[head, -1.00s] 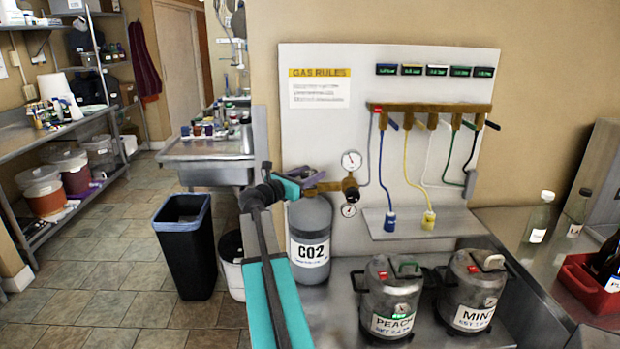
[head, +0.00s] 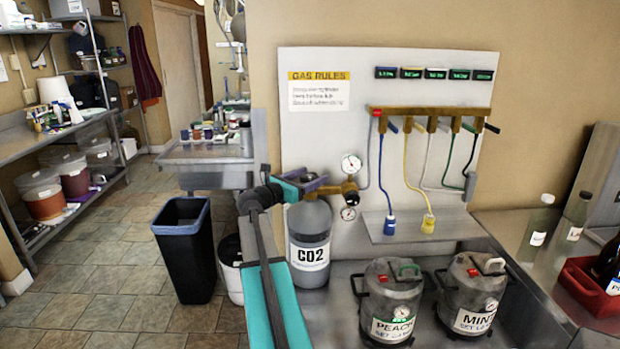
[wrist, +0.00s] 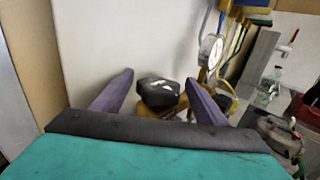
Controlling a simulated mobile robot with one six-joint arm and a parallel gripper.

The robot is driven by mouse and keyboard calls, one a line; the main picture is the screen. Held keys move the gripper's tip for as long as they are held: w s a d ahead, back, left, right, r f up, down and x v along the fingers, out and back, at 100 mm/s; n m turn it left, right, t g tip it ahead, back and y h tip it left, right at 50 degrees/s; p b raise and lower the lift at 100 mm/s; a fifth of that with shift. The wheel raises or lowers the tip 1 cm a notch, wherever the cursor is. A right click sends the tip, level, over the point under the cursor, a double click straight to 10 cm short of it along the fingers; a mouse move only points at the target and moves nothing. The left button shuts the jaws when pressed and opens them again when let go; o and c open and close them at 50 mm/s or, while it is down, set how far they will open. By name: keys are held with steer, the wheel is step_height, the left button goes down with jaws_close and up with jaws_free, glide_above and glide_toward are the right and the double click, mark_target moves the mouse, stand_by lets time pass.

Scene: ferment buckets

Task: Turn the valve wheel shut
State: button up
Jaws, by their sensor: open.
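The grey CO2 cylinder (head: 310,218) stands upright on the metal bench, with a brass regulator and two round gauges (head: 350,164) to the right of its top. In the wrist view a black valve wheel (wrist: 160,93) sits between the two purple fingers of my gripper (wrist: 159,78). The fingers are apart, and I cannot tell whether either touches the wheel. In the head view my gripper (head: 314,184) is at the cylinder's top and hides the wheel.
A white board with a brass manifold (head: 428,113) and coloured hoses is behind the bench. The PEACH keg (head: 388,290) and the MINT keg (head: 470,285) stand right of the cylinder. A black bin (head: 183,250) is on the floor at left.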

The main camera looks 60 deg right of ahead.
steer(key=shift+a, duration=0.1)
steer(key=w+a+b, duration=0.2)
steer(key=a, duration=1.1)
steer(key=shift+w+a+b, duration=0.2)
steer(key=shift+w+b, duration=0.05)
steer(key=shift+b, duration=0.15)
